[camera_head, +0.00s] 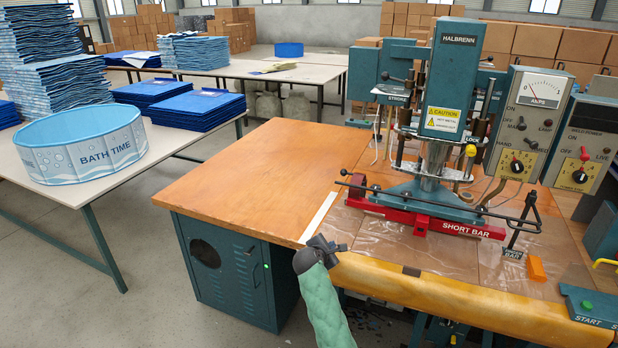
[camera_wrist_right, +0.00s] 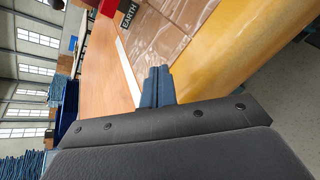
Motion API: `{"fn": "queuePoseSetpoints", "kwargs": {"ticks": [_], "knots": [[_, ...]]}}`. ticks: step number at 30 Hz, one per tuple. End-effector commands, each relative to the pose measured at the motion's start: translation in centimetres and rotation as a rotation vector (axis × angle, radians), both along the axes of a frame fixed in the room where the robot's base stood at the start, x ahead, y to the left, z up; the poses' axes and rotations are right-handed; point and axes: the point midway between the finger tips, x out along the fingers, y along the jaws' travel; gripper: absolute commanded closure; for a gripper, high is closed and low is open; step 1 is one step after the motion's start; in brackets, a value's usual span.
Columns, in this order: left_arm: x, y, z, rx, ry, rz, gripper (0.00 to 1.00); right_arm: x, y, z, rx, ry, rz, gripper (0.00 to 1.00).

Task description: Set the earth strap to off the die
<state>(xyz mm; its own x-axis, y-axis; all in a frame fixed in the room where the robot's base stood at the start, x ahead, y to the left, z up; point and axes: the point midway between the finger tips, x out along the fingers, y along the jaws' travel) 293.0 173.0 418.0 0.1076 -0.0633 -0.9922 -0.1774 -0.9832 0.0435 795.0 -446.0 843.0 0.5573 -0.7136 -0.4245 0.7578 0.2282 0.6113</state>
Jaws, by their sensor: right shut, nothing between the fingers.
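A black label reading EARTH (camera_wrist_right: 129,14) shows at the top of the right wrist view, beside a red part (camera_wrist_right: 110,6) cut off by the frame edge. I cannot make out the earth strap itself. The red bar marked SHORT BAR (camera_head: 455,227) lies along the front of the teal press (camera_head: 440,120), over the plastic-covered bed (camera_head: 400,247). My right gripper (camera_head: 326,247) is shut and empty, at the bench's front edge, left of and nearer than the red bar. Its fingers (camera_wrist_right: 156,88) also show in the right wrist view. My left gripper is not in view.
A yellow padded roll (camera_head: 450,298) runs along the bench front. A dark rail (camera_head: 440,200) on posts spans the red bar. An orange block (camera_head: 536,268) and a START box (camera_head: 590,305) are at right. The wooden top (camera_head: 265,180) at left is clear.

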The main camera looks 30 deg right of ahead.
Motion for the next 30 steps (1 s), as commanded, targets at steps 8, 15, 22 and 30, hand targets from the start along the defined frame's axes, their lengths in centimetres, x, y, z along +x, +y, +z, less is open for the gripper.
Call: {"fn": "queuePoseSetpoints", "kwargs": {"ticks": [8, 15, 22, 30], "knots": [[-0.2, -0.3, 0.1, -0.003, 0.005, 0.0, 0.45, 5.9, -2.4, 4.9, -0.248, 0.146, 0.063, 1.0], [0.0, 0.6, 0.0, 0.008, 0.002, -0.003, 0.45, 10.5, -3.8, 9.0, -0.452, 0.293, 0.111, 1.0], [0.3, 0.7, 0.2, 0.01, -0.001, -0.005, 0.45, 12.3, -4.2, 10.7, -0.539, 0.363, 0.131, 1.0], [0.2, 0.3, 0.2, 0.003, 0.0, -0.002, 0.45, 12.5, -4.2, 10.9, -0.547, 0.37, 0.134, 1.0]]}}
